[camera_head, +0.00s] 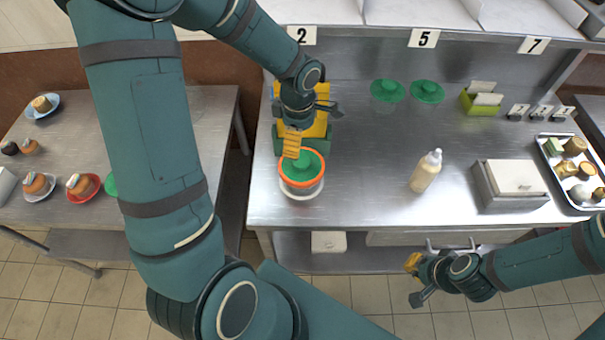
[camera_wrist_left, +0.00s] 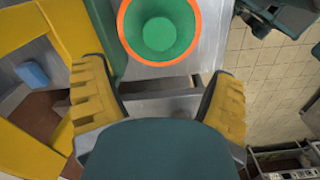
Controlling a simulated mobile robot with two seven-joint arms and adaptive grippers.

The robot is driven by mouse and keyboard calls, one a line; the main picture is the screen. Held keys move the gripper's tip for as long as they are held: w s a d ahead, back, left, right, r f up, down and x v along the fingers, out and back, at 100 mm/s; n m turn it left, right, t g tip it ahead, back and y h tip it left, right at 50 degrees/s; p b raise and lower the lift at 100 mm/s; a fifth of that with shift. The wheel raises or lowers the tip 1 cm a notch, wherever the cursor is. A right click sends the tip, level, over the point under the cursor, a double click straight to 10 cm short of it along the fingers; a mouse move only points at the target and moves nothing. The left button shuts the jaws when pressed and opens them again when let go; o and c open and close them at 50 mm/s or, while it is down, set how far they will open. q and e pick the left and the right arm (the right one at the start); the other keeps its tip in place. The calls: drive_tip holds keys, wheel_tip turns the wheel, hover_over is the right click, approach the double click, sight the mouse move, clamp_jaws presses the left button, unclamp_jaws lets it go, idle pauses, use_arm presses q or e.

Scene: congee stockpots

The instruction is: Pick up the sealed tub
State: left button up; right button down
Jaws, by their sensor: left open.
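A tub (camera_head: 303,170) with a green knobbed lid and an orange rim stands on a white round base near the front left of the steel counter. My left gripper (camera_head: 292,146) is above and just behind it, pointing down. The left wrist view shows the tub's lid (camera_wrist_left: 160,30) beyond the spread yellow-padded fingers of that gripper (camera_wrist_left: 160,98). The left gripper is open with nothing between its fingers. My right gripper (camera_head: 414,281) is open and empty in front of the counter's edge, over the floor.
A yellow and green device (camera_head: 318,128) stands directly behind the tub. Two green lids (camera_head: 387,90) are at the back. A cream bottle (camera_head: 426,171), a steel box (camera_head: 510,184) and a tray of food pieces (camera_head: 552,160) are to the right. The counter between tub and bottle is clear.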

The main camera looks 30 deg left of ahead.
sight(302, 161)
use_arm(q)
wheel_tip(302, 161, down, 4)
drive_tip(key=shift+w+d+f+b, duration=0.1)
drive_tip(key=shift+d+f+b, duration=0.05)
drive_tip(key=shift+f, duration=1.3)
drive_tip(key=shift+w+d+f+b, duration=0.1)
drive_tip(key=shift+d+f+b, duration=0.05)
drive_tip(key=shift+f, duration=1.25)
drive_tip(key=shift+c, duration=0.4)
drive_tip(key=c, duration=1.4)
